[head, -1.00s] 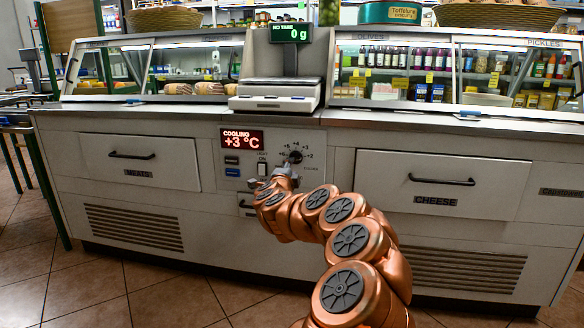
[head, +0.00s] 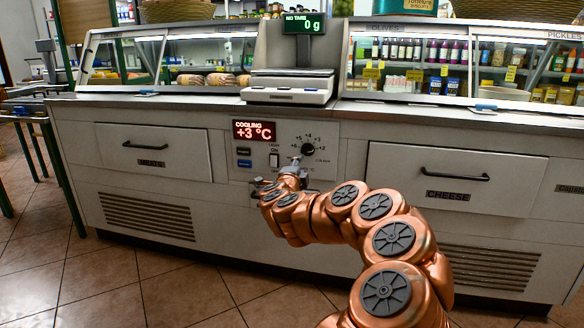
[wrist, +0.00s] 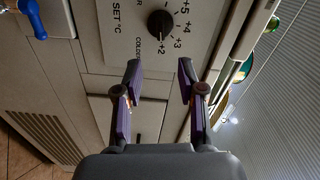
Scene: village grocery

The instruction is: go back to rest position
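My gripper (wrist: 160,72) is open and empty in the wrist view, its two dark-purple fingers apart. The black cooling knob (wrist: 160,23) is beyond the fingertips, clear of both, on the pale control panel. In the head view my copper arm reaches from the lower right toward the panel, with my gripper (head: 293,168) just below the knob (head: 308,149). The fingertips are too small to make out there. The red display (head: 255,131) reads COOLING +3 °C.
The counter has a meats drawer (head: 152,150) at left and a cheese drawer (head: 455,177) at right. A scale (head: 288,87) stands on top, its display (head: 304,24) at 0 g. Tiled floor (head: 105,290) is open in front. A blue-handled item (wrist: 33,18) shows upper left in the wrist view.

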